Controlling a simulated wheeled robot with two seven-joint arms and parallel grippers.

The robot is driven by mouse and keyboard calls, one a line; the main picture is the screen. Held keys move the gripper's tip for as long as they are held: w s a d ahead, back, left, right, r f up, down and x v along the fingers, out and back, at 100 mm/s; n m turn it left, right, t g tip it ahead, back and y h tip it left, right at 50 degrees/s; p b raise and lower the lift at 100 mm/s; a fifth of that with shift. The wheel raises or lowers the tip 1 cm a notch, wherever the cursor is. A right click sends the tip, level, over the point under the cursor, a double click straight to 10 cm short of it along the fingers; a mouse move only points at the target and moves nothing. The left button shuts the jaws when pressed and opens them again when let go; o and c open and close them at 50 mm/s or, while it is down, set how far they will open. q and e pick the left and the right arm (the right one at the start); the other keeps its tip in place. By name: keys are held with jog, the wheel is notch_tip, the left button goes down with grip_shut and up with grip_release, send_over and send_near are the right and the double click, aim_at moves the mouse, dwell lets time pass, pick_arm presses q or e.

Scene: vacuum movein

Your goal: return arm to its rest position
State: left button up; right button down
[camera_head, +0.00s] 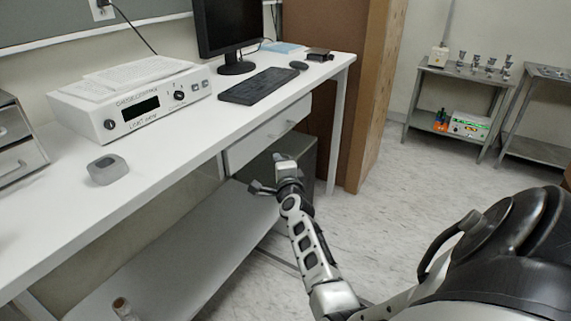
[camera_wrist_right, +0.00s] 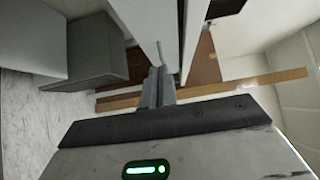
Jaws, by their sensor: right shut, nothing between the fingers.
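My right arm (camera_head: 318,255) reaches up from the bottom of the head view, in front of the white desk's drawer. My right gripper (camera_head: 284,163) is at its far end, close in front of the desk and its lower shelf. It is shut and empty. In the right wrist view the fingers (camera_wrist_right: 157,86) are together with nothing between them, and a pale panel edge lies just beyond the tips. Whether the gripper touches the desk I cannot tell. My left gripper is not in view.
The white desk (camera_head: 185,143) holds a control box (camera_head: 131,107), a monitor (camera_head: 229,35), a keyboard (camera_head: 259,86) and a small grey device (camera_head: 107,169). A lower shelf (camera_head: 190,245) runs beneath. A brown cabinet (camera_head: 352,115) stands behind. Floor (camera_head: 400,210) to the right is clear, before a metal rack (camera_head: 425,97).

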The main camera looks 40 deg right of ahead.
jog(key=shift+v, duration=1.8)
jog(key=shift+d, duration=0.1)
jog(key=s+a+f+n+y, duration=0.3)
jog(key=a+n+y, duration=0.1)
jog(key=a+n, duration=0.35)
jog(key=s+a+f+n+y, duration=0.3)
jog(key=a+n, duration=0.4)
jog(key=a, duration=0.1)
jog(key=s+a+f+n+g+y, duration=0.2)
jog(key=s+a+n, duration=0.4)
jog(key=s+a, duration=0.2)
jog(key=s+a+f+n+g+y, duration=0.2)
jog(key=s+a+n, duration=0.4)
jog(key=s+a, duration=0.3)
jog(key=shift+a+f+g+y, duration=0.35)
jog(key=shift+f+g+y, duration=0.05)
jog(key=shift+f+y, duration=0.35)
